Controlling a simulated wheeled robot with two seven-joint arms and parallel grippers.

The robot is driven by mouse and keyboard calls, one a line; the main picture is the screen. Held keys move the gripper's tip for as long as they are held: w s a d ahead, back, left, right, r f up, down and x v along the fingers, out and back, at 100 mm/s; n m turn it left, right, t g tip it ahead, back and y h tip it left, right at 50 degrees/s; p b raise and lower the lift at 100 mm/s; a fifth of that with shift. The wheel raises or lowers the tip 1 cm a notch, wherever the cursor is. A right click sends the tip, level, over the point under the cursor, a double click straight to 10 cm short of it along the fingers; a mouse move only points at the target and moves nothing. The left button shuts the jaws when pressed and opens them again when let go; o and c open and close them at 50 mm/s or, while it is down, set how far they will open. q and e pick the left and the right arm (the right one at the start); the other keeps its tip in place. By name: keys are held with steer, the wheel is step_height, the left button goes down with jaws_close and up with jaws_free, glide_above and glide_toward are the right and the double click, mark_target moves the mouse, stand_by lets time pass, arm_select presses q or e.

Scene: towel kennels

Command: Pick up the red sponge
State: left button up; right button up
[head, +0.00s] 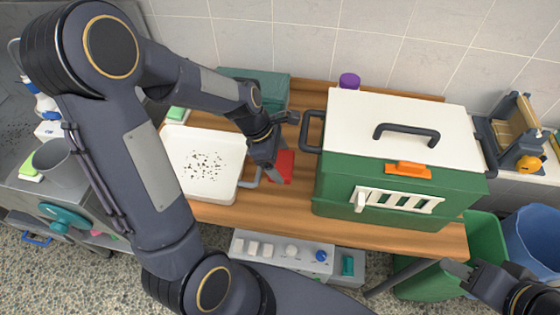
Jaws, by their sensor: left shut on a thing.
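The red sponge (286,167) is on the wooden table top, between the white tray and the green carrier. My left gripper (273,160) reaches down over it from the left and is shut on it. The gripper hides the sponge's left part. I cannot tell whether the sponge still touches the table. My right gripper (458,276) is at the bottom right, away from the sponge. Its fingers are too unclear to tell open from shut.
A white tray (172,152) with dark specks lies left of the sponge. A large green carrier (335,190) with a white lid stands close on the right. A purple-capped jar (349,81) and a teal box (272,88) stand behind. Green (487,235) and blue bins stand at right.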

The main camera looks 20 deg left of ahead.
mark_target(278, 161)
arm_select(q)
steer(key=s+r, duration=0.1)
steer(key=r, duration=0.1)
steer(key=s+d+r, duration=0.1)
steer(key=s+r, duration=0.1)
steer(key=shift+s+r, duration=0.15)
steer(key=s+d+r, duration=0.2)
steer(key=s+r, duration=0.1)
steer(key=s, duration=0.5)
steer(key=shift+s+d+r, duration=0.3)
steer(key=shift+s+r, duration=0.05)
